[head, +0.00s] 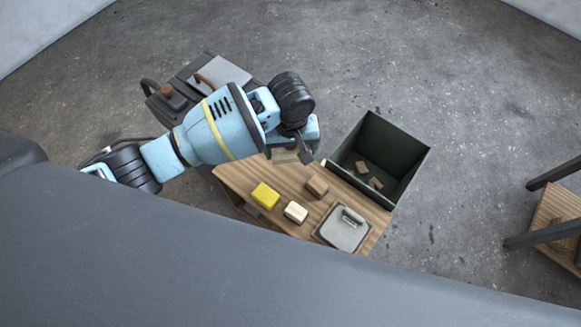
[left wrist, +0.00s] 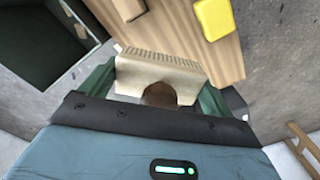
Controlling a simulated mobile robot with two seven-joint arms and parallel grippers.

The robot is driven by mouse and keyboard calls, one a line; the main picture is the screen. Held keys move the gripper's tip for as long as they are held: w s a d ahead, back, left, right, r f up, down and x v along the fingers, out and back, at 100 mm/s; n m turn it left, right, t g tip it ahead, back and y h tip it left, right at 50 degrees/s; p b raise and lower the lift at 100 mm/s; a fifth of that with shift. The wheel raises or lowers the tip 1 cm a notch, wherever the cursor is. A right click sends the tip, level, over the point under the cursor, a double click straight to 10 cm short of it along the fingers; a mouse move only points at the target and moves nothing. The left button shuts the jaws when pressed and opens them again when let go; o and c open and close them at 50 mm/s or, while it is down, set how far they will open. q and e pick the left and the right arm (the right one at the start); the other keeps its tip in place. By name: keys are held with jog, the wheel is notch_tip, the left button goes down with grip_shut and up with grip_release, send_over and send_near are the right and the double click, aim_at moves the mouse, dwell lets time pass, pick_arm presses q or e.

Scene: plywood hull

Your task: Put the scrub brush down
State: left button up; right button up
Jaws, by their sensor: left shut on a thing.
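My left gripper (head: 296,150) is shut on the scrub brush, above the far edge of the wooden table (head: 240,178). In the left wrist view the scrub brush (left wrist: 160,70) is a pale beige block with a ridged, bristle-like edge and a round brown knob. It sits between the green fingers of my left gripper (left wrist: 157,92). In the head view only a small pale part of the brush (head: 284,156) shows below the gripper; the rest is hidden. I cannot tell whether the brush touches the table. My right gripper is not in view.
On the table are a yellow block (head: 265,196), a cream block (head: 296,212), a brown block (head: 317,186) and a grey plate with a handle (head: 341,230). An open dark green bin (head: 408,175) with brown pieces stands to the right. A wooden stool-like piece (head: 556,215) is far right.

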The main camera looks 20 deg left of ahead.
aim_at(291, 172)
pick_arm(q)
notch_tip(291, 172, down, 4)
jog(key=shift+b, duration=0.6)
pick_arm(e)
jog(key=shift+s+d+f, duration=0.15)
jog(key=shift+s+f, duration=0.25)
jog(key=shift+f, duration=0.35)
pick_arm(q)
jog(key=shift+f, duration=0.2)
jog(key=shift+f, duration=0.35)
notch_tip(291, 172, down, 4)
jog(key=shift+f+b, duration=0.1)
jog(key=shift+b, duration=0.9)
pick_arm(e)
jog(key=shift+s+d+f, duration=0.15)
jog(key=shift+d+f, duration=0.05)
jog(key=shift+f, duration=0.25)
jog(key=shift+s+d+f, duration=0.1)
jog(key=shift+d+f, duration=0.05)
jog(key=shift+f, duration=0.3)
